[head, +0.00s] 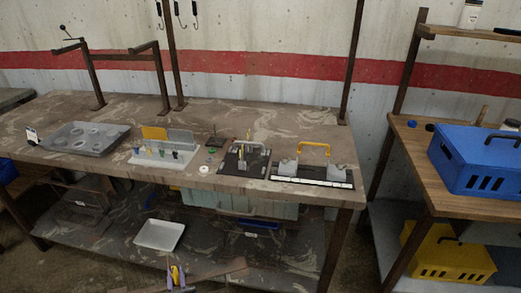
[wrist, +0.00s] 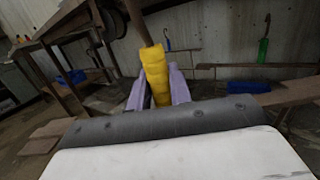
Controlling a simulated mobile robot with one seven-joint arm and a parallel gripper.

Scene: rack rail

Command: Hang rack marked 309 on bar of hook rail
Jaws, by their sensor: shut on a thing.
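My gripper (head: 176,278) shows at the bottom edge of the head view, in front of the workbench. Its purple fingers also show in the wrist view (wrist: 157,92). They are shut on a yellow piece (wrist: 154,66), long and narrow, which sticks out beyond the fingertips. I cannot tell whether it is part of the rack, and no 309 mark can be read. Several dark hooks (head: 178,14) hang at the top of the head view; the bar above them is out of the picture. A dark metal stand (head: 128,54) with a crossbar rises from the bench.
The workbench (head: 270,120) carries a grey tray (head: 80,136), a white holder (head: 158,155), and dark bases with a yellow handle (head: 313,147). A white tray (head: 159,235) lies on the lower shelf. Blue (head: 480,165) and yellow (head: 448,258) baskets stand right. The bench's back middle is clear.

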